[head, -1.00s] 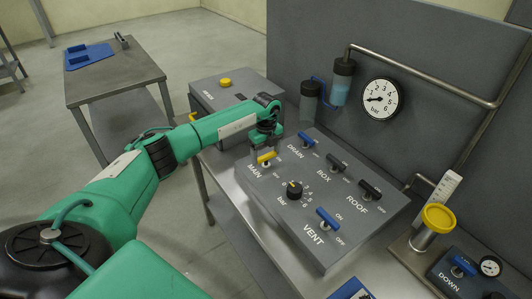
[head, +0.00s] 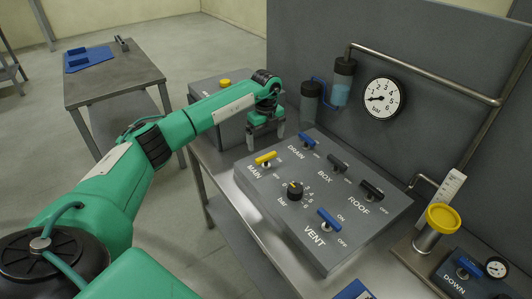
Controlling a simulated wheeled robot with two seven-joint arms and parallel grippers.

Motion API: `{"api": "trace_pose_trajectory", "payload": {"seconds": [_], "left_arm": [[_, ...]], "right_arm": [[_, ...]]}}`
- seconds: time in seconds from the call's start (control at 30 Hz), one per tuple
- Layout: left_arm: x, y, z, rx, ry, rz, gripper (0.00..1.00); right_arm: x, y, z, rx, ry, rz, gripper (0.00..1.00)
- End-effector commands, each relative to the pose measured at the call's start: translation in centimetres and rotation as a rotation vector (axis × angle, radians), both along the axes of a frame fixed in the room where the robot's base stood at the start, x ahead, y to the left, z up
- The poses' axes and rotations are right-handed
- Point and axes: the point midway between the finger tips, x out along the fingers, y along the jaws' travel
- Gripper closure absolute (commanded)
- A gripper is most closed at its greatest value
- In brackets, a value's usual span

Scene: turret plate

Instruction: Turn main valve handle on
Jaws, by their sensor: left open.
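The yellow MAIN valve handle (head: 266,157) sits on the top left of the grey control panel (head: 265,205). Its bar slants from lower left to upper right, towards the small upper label that seems to read ON. This is crosswise to the blue and black handles. My left gripper (head: 265,143) is open and empty, pointing down. It appears just behind and above the MAIN handle, with a finger on each side of a gap and apart from the handle. My right gripper is not in view.
On the panel are blue DRAIN (head: 307,139) and VENT (head: 328,219) handles, black BOX (head: 337,162) and ROOF (head: 371,190) handles, and a pressure knob (head: 294,190). A bar gauge (head: 383,98) is on the grey back wall. A grey box (head: 205,90) stands behind my left arm.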

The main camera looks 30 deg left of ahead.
Motion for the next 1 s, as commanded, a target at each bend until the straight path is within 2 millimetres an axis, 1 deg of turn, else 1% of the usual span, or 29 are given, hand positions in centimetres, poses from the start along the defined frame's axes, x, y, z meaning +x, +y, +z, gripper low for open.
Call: {"api": "trace_pose_trajectory", "payload": {"seconds": [0.03,0.2,0.3,0.4,0.57,1.0], "left_arm": [[0.1,0.0,0.9,0.001,-0.006,0.000,0.01],[0.0,0.0,4.4,0.000,-0.004,0.001,0.01],[0.1,0.1,5.8,0.000,-0.002,0.002,0.01],[0.0,0.1,6.7,0.001,-0.001,0.002,0.01],[0.0,0.0,7.1,0.000,0.000,0.002,0.01],[0.0,0.0,7.1,0.000,0.000,0.001,0.01]], "right_arm": [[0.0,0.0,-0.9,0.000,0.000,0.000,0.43],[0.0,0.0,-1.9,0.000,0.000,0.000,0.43],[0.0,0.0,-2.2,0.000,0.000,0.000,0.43],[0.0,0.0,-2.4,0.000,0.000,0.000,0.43],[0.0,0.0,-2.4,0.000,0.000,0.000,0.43],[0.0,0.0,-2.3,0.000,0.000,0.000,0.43]]}}
